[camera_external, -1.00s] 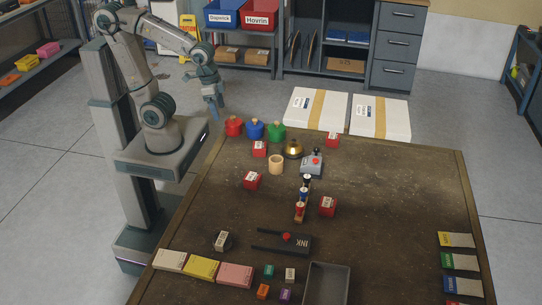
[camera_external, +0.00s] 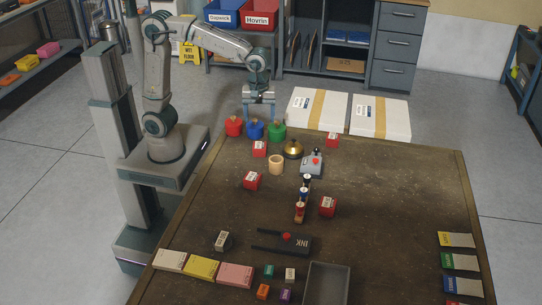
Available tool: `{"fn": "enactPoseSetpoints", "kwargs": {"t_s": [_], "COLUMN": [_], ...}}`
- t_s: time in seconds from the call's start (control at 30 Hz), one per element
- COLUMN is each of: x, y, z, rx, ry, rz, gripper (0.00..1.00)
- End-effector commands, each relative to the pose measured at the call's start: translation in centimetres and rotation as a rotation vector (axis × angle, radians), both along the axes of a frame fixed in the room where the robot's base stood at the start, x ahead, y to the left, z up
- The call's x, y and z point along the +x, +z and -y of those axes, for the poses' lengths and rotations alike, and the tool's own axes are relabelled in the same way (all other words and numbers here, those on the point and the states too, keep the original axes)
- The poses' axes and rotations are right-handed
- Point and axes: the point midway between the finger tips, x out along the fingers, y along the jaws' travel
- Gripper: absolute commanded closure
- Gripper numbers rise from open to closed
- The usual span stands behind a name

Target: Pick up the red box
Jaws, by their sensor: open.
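Several small red boxes with white labels sit on the brown table. One red box (camera_external: 260,149) is near the back left, just in front of the coloured pots. Another red box (camera_external: 252,180) is closer and slightly left. A third red box (camera_external: 327,206) is right of the stamp rack, and a further red box (camera_external: 332,140) is at the back. The frames do not show which one is meant. My gripper (camera_external: 259,109) is open and empty, fingers pointing down, above and behind the table's back left edge, apart from all the boxes.
Red (camera_external: 234,126), blue (camera_external: 255,130) and green (camera_external: 277,131) pots stand below my gripper. A brass bell (camera_external: 293,149), a wooden cup (camera_external: 276,164), a grey device (camera_external: 312,164) and a stamp rack (camera_external: 300,212) crowd the middle. The table's right half (camera_external: 400,200) is mostly clear.

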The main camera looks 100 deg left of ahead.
Motion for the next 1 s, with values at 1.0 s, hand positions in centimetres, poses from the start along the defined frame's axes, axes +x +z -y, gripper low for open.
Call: {"fn": "enactPoseSetpoints", "kwargs": {"t_s": [1.0], "x": [-0.3], "y": [-13.4], "z": [-0.2], "rx": [0.0], "ry": [0.002], "rz": [-0.001], "gripper": [0.29]}}
